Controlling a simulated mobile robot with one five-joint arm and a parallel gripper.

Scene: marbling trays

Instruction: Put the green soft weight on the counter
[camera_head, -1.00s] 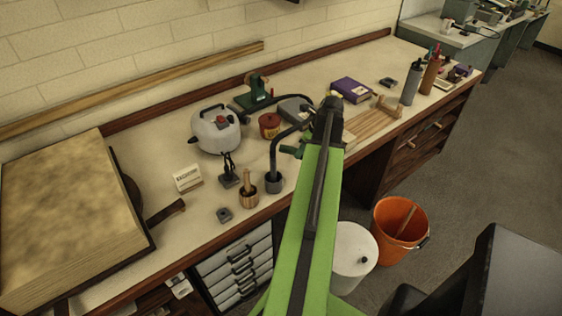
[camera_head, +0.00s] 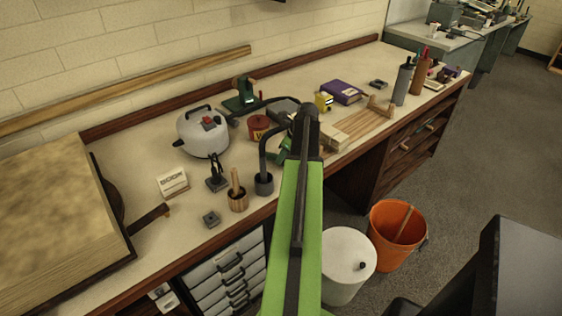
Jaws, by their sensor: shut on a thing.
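A green thing (camera_head: 281,152), which I take for the green soft weight, shows just left of my arm's far end, over the front part of the counter (camera_head: 190,235). My arm covers most of it. My gripper (camera_head: 292,143) is at the far end of my green and black arm, largely hidden behind it, and is shut on the weight. The fingertips cannot be made out. I cannot tell whether the weight touches the counter top.
A slatted wooden rack (camera_head: 362,122) and yellow object (camera_head: 323,101) lie right. An orange bucket (camera_head: 398,235) and white bin (camera_head: 347,262) stand below.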

